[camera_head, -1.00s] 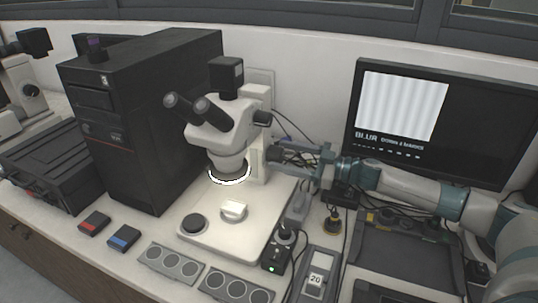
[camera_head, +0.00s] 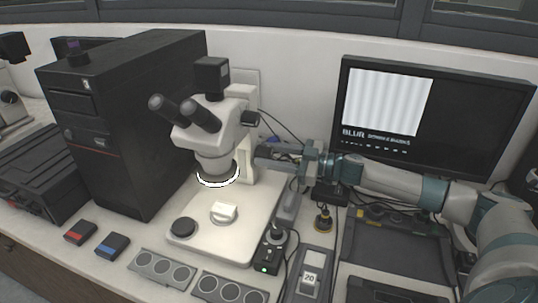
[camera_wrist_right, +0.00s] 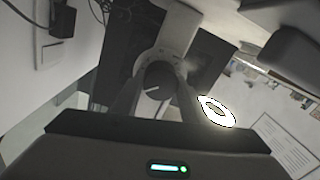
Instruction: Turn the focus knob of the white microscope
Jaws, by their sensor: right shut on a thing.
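The white microscope (camera_head: 210,138) stands on its pale base, with black eyepieces, a camera on top and a lit ring under its head. A black knob (camera_head: 250,118) sits high on its right side, clear of the gripper. My right gripper (camera_head: 262,157) reaches in from the right, against the column below that knob. In the right wrist view its fingers (camera_wrist_right: 157,92) are shut on the dark round focus knob (camera_wrist_right: 158,77), one finger on each side. In the head view the gripper hides this knob. My left gripper is out of view.
A monitor (camera_head: 432,120) at the right shows a striped picture and the word BLUR. A black computer tower (camera_head: 135,130) stands left of the microscope. Small boxes, grey panels with round discs (camera_head: 162,267), and cables lie in front and to the right.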

